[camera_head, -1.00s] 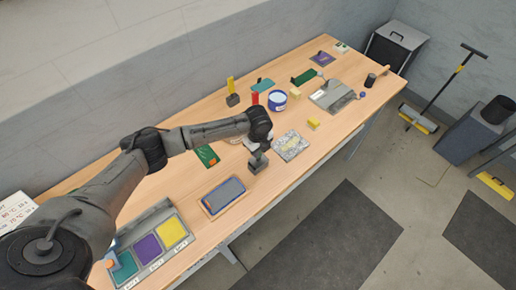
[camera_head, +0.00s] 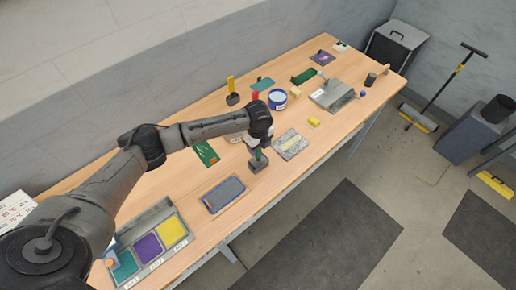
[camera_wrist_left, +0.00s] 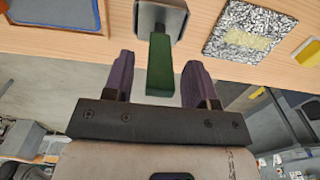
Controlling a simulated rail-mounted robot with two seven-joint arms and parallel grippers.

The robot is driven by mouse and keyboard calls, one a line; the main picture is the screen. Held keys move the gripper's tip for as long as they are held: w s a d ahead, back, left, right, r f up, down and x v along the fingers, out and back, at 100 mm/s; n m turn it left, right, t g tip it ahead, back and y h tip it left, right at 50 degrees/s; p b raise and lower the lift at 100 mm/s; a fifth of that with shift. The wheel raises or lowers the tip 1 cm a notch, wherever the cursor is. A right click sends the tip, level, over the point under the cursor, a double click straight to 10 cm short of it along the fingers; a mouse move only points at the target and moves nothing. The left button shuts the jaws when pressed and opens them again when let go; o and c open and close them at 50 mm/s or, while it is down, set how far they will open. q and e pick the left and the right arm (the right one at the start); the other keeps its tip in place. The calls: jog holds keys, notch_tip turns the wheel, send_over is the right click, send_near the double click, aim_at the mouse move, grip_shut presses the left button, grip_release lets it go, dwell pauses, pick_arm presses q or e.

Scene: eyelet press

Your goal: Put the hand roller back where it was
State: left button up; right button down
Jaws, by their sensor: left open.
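A black cylinder with a wooden handle (camera_head: 371,79), which looks like the hand roller, is at the far right end of the table. My left gripper (camera_head: 256,145) is over the near middle of the table, above a grey block with an upright green handle (camera_head: 257,157). In the left wrist view the green handle (camera_wrist_left: 160,68) stands between my open fingers (camera_wrist_left: 160,75), with a gap on each side. The grey base (camera_wrist_left: 160,15) is beyond the fingertips. My right gripper is not in view.
A blue-framed tray (camera_head: 224,194) and a rack with teal, purple and yellow panels (camera_head: 150,245) lie to the left. A speckled plate (camera_head: 290,145) is right of the green-handled block. A blue-white tub (camera_head: 277,99) and a yellow-handled block (camera_head: 232,97) stand behind.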

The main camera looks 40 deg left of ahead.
pick_arm(q)
notch_tip(320, 180, up, 10)
jog(key=shift+r, duration=0.2)
jog(key=s+d+f+n+t+h, duration=0.2)
jog(key=s+d+f+n, duration=0.3)
jog(key=s+d+f, duration=0.85)
jog(key=s+a+r+n+t+y, duration=0.1)
jog(key=s+a+n, duration=0.1)
jog(key=s+n, duration=1)
jog(key=s, duration=0.6)
jog(key=shift+s+r+n+t+y, duration=0.15)
jog(key=shift+r+n+t+y, duration=0.15)
jog(key=shift+r+n+y, duration=0.1)
notch_tip(320, 180, up, 14)
jog(key=p, duration=1.3)
jog(key=shift+f, duration=0.25)
